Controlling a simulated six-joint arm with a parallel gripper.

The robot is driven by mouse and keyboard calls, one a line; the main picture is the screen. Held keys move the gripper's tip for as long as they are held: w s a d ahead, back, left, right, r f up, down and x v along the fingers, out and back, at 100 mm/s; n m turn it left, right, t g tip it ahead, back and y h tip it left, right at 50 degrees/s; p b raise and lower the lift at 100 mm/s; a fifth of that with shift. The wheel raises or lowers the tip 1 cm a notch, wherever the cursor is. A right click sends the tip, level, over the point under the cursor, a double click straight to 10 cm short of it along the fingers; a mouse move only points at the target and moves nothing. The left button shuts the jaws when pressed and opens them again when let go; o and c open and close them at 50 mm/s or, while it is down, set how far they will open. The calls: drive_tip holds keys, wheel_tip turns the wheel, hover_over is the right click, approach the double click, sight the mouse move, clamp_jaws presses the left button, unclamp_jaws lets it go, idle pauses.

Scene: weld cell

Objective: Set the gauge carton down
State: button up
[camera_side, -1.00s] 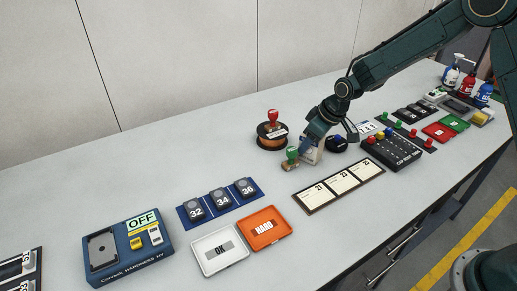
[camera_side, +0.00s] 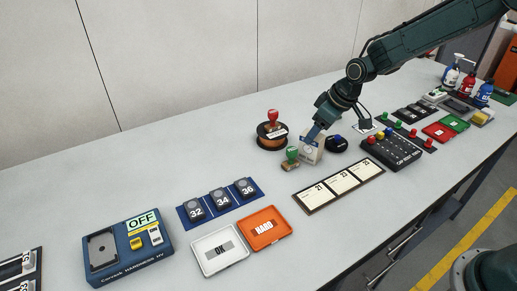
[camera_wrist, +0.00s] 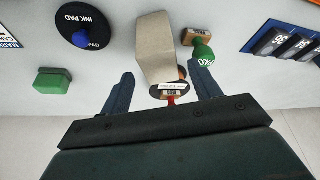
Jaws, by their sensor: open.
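The gauge carton (camera_side: 311,152), a pale tan box, stands on the bench between a green-handled stamp and a dark round ink pad. In the wrist view the carton (camera_wrist: 155,48) shows its plain tan faces beyond the fingertips. My gripper (camera_side: 314,133) is just above the carton in the side view, its lower end overlapping the carton's top. In the wrist view my gripper (camera_wrist: 164,84) has its two blue fingers spread wide, with nothing clamped between them. Whether a finger still touches the carton is hard to tell.
The green-handled stamp (camera_side: 291,158) is close on the carton's left, the ink pad (camera_side: 337,143) close on its right. A red-handled stamp (camera_side: 272,119) sits on a black and orange spool (camera_side: 272,136) behind. A card strip (camera_side: 339,185) lies in front. Bench left of the spool is clear.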

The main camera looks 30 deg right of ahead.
drive_tip(key=v, duration=0.7)
idle(0.6)
drive_tip(key=s+r+m+h, duration=0.1)
drive_tip(key=s+r+m, duration=0.1)
drive_tip(key=s+r, duration=1)
drive_tip(key=s+d+f+m+t, duration=0.1)
drive_tip(key=s+m, duration=0.1)
drive_tip(key=s, duration=1.6)
drive_tip(key=shift+d+h, duration=0.2)
drive_tip(key=shift+h, duration=0.2)
